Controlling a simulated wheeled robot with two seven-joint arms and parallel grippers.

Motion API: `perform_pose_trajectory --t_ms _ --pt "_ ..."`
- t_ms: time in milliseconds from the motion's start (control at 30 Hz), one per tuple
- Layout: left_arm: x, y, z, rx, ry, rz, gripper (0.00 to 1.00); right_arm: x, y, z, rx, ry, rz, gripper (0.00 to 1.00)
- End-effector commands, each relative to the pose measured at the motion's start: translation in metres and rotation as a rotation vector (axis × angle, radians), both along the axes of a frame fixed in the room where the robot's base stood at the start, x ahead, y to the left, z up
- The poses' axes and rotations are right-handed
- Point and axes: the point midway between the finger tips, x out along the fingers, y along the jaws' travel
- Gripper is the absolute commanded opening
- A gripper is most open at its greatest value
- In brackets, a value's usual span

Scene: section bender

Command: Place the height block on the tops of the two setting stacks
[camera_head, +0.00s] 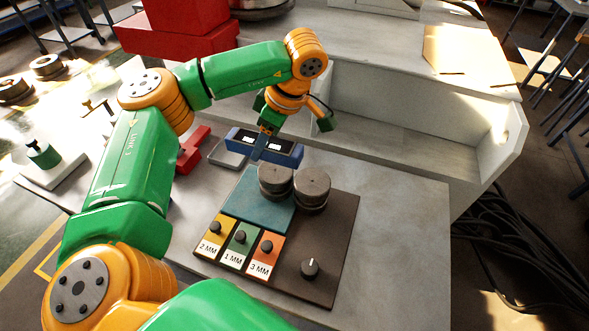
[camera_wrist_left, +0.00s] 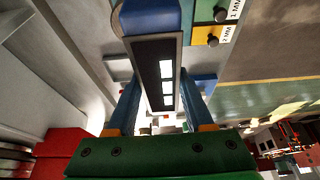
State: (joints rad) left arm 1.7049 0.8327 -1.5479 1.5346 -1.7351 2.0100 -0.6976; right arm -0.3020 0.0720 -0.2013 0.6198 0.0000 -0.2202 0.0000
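The height block (camera_head: 289,158) is a long blue bar with a dark face and white markings. My left gripper (camera_head: 268,132) is shut on it, with blue fingers on both sides of the bar; the block also shows between the fingers in the left wrist view (camera_wrist_left: 154,72). The two setting stacks, a left one (camera_head: 275,181) and a right one (camera_head: 312,188), are round grey metal discs side by side on the board. The block is behind the stacks, seemingly raised off the table; its exact height is hard to tell. My right gripper is not in view.
A dark board (camera_head: 340,232) holds a teal pad (camera_head: 245,203), yellow, green and orange labelled tiles with black knobs, and a black knob (camera_head: 310,268). A grey tray (camera_head: 226,155) and red part (camera_head: 192,150) lie left of the block. A grey wall (camera_head: 400,116) stands behind.

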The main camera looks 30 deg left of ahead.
Motion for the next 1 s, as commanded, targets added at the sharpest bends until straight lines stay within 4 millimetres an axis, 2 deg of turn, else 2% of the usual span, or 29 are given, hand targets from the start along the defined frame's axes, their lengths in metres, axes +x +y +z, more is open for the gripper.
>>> perform_pose_trajectory --t_ms 33,100,200,333,400,500,600,867,900,1000 --pt "0.010 -0.011 -0.012 -0.003 0.007 -0.003 0.00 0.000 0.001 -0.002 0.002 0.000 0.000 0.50" --pt "0.020 -0.019 -0.032 -0.005 0.007 -0.001 0.00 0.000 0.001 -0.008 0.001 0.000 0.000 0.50" --pt "0.033 -0.028 -0.048 -0.003 0.005 -0.001 0.00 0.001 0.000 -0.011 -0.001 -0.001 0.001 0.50" --pt "0.043 -0.035 -0.060 -0.002 0.003 0.000 0.00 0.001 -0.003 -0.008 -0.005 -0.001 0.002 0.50" --pt "0.043 -0.036 -0.068 0.000 0.007 -0.001 0.00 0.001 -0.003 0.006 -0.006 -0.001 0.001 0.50" --pt "0.043 -0.035 -0.084 0.001 0.004 0.001 0.00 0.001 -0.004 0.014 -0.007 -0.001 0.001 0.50" --pt "0.044 -0.035 -0.091 0.000 0.000 0.000 0.00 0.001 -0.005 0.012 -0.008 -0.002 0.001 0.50" --pt "0.044 -0.035 -0.095 0.000 -0.001 0.000 0.00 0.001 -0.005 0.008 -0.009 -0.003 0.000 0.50" --pt "0.044 -0.035 -0.095 0.000 0.000 -0.001 0.60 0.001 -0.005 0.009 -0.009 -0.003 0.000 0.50" --pt "0.044 -0.035 -0.094 0.000 0.000 -0.001 0.82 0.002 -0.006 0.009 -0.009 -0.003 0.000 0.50"
